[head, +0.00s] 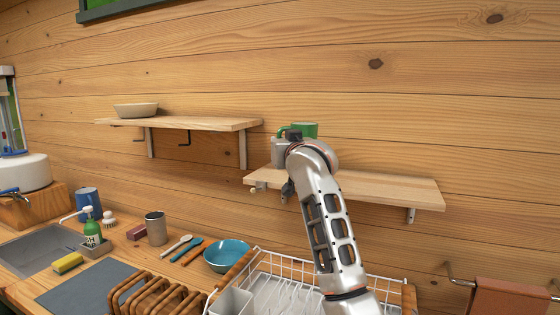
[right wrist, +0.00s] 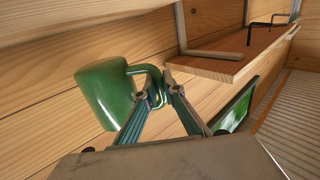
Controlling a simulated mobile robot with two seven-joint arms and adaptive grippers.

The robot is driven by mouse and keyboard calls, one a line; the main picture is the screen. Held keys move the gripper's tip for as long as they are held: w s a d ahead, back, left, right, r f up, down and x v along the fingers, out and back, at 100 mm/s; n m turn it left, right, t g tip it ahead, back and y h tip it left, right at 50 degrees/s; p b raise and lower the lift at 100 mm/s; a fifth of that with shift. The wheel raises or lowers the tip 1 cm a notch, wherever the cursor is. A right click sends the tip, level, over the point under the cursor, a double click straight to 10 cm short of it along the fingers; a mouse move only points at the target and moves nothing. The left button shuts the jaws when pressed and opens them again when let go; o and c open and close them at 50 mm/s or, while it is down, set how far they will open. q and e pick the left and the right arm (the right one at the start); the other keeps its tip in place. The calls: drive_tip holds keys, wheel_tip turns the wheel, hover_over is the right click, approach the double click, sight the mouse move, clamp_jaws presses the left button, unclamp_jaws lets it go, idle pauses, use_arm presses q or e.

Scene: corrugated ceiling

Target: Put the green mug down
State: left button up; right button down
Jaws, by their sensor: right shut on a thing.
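The green mug (head: 308,130) is at the lower right wall shelf (head: 385,188) in the head view, partly hidden behind my right arm. In the right wrist view the mug (right wrist: 106,92) is large, with its handle between my right gripper's (right wrist: 158,92) fingers. The right gripper (head: 289,138) is shut on that handle, and the mug body is beside the fingers. In the wrist view the plank edge (right wrist: 75,18) runs close to the mug. I cannot tell whether the mug touches the shelf. My left gripper is in neither view.
A higher shelf (head: 190,123) to the left holds a shallow bowl (head: 136,110). Below are a white dish rack (head: 275,262), a blue bowl (head: 227,256), a metal cup (head: 156,228) and a sink (head: 42,250). The lower shelf's right part is bare.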

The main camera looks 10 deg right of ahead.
drive_tip(key=shift+f, duration=0.9)
wheel_tip(320, 180, down, 3)
drive_tip(key=shift+f, duration=0.15)
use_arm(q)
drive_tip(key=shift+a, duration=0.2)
use_arm(e)
drive_tip(key=shift+f, duration=0.1)
drive_tip(key=c, duration=2.6)
unclamp_jaws()
drive_tip(key=shift+f, duration=0.15)
drive_tip(key=o, duration=0.4)
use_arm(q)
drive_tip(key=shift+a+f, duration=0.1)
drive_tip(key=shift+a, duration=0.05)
use_arm(e)
drive_tip(key=shift+o, duration=0.2)
